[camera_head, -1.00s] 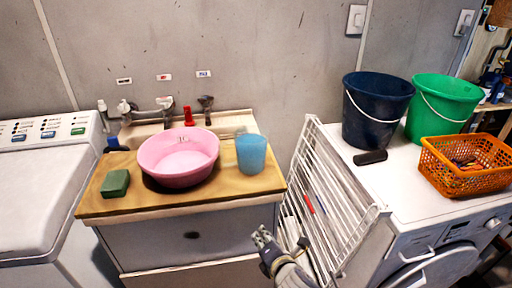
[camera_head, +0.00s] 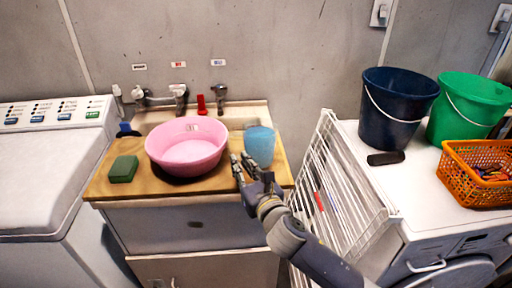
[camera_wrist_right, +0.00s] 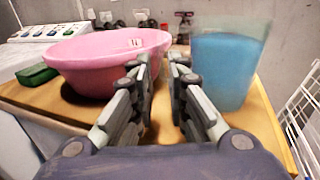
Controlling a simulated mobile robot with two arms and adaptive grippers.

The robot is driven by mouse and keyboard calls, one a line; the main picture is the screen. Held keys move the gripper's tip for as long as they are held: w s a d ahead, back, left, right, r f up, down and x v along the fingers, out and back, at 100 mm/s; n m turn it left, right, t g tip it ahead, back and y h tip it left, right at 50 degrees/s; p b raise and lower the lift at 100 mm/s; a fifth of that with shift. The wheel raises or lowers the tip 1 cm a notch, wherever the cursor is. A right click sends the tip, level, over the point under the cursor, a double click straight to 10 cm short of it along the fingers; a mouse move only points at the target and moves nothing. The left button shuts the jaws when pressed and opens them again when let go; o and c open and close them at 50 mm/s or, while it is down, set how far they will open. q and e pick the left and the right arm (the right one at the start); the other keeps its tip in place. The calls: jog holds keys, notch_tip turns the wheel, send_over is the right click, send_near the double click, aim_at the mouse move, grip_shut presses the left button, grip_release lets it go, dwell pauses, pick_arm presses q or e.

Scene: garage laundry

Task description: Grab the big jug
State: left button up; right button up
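The blue translucent jug (camera_head: 260,146) stands upright at the right end of the wooden counter (camera_head: 127,188), right of the pink basin. My right gripper (camera_head: 241,163) is over the counter's front right part, close to the jug's left front side. In the right wrist view the jug (camera_wrist_right: 226,68) is right of the fingers (camera_wrist_right: 160,68). A gap shows between the fingers, with nothing in it. I cannot tell whether the right finger touches the jug. My left gripper is in neither view.
The pink basin (camera_head: 187,146) is left of the gripper, with a green sponge (camera_head: 123,169) beyond it. A white drying rack (camera_head: 335,200) stands right of the counter. Navy (camera_head: 395,108) and green (camera_head: 466,108) buckets and an orange basket (camera_head: 466,184) sit on the right-hand machine.

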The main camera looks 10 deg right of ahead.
aim_at(230, 147)
jog(key=shift+f+x, duration=0.15)
jog(key=shift+x, duration=1.7)
jog(key=shift+f+x, duration=0.15)
jog(key=shift+x, duration=1.7)
jog(key=shift+d, duration=0.1)
grip_shut()
jog(key=shift+r, duration=0.15)
jog(key=shift+r, duration=0.1)
